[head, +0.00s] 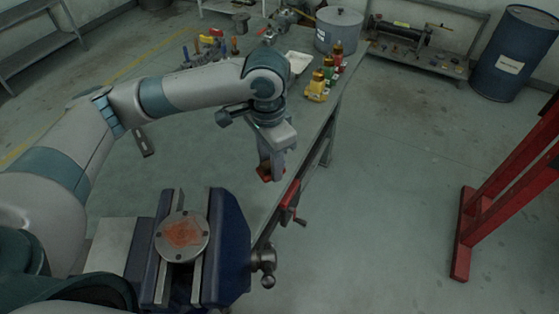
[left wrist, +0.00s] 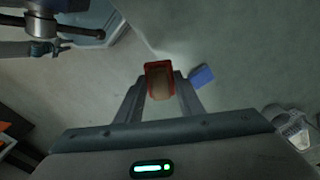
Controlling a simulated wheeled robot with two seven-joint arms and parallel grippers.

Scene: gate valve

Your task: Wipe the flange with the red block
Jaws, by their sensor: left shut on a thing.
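The red block (left wrist: 160,80) is between the fingers of my left gripper (left wrist: 162,90), which is shut on it. In the head view the block (head: 264,174) shows at the fingertips of my left gripper (head: 270,168), over the bench near its right edge. I cannot tell whether it touches the bench. The flange (head: 181,236) is a round grey metal disc with bolt holes and an orange-brown patch on its face. It sits in the blue vise (head: 231,240), below and left of the gripper in the head view, apart from the block. My right gripper is not in view.
A red vise part (head: 290,203) juts from the bench edge. A red frame (head: 500,190) stands on the floor at right. A blue object (left wrist: 202,76) lies near the block in the wrist view.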

